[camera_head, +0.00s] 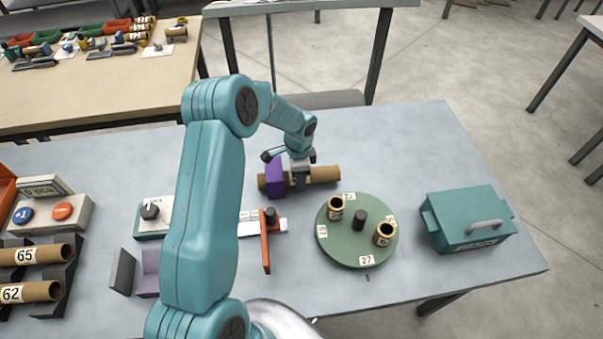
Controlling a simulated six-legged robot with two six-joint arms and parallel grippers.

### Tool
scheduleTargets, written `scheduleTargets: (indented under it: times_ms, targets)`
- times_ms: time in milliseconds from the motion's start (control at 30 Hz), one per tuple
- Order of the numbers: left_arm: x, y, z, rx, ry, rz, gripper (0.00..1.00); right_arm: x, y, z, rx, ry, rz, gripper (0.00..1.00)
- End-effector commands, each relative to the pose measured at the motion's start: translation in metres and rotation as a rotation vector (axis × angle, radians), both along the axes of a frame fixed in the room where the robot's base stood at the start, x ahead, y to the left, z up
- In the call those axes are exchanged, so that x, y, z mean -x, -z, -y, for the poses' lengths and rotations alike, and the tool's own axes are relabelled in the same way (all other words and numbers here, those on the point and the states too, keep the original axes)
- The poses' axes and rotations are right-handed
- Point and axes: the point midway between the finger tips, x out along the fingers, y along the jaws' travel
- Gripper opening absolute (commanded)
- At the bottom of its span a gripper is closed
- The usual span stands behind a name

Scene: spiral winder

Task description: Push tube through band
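A brown cardboard tube (325,175) lies level near the middle of the table. A purple block-shaped band (275,177) is around it near its left end, with a short piece of tube showing on the left and a longer piece on the right. My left gripper (300,181) reaches down onto the tube just right of the band. One finger shows in front of the tube and the gripper appears shut on it; the far finger is hidden. My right gripper is not in view.
A green turntable (347,244) with short tubes stands right of centre, and a teal handled box (468,220) stands farther right. An orange bracket (265,248) is in front of the tube. Numbered tubes (30,291) rest in black racks at left. The table behind the tube is clear.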

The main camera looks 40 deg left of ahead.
Motion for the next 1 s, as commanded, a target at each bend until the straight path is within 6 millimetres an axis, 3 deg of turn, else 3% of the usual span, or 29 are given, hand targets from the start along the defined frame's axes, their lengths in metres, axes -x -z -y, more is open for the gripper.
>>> scheduleTargets:
  times_ms: [467,500,567,867,1000]
  targets:
    - [0.0,0.003,0.0,0.0,0.0,0.0,0.21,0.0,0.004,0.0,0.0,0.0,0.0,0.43]
    - [0.0,0.003,0.0,0.0,0.0,0.0,0.62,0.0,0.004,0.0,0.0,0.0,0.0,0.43]
    - [0.0,0.003,0.0,0.0,0.0,0.0,0.81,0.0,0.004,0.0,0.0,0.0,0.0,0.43]
    - [0.0,0.003,0.0,0.0,0.0,0.0,0.82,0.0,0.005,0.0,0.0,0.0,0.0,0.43]
    - [-0.001,-0.01,0.0,-0.002,0.0,0.004,0.82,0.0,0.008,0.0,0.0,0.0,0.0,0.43]
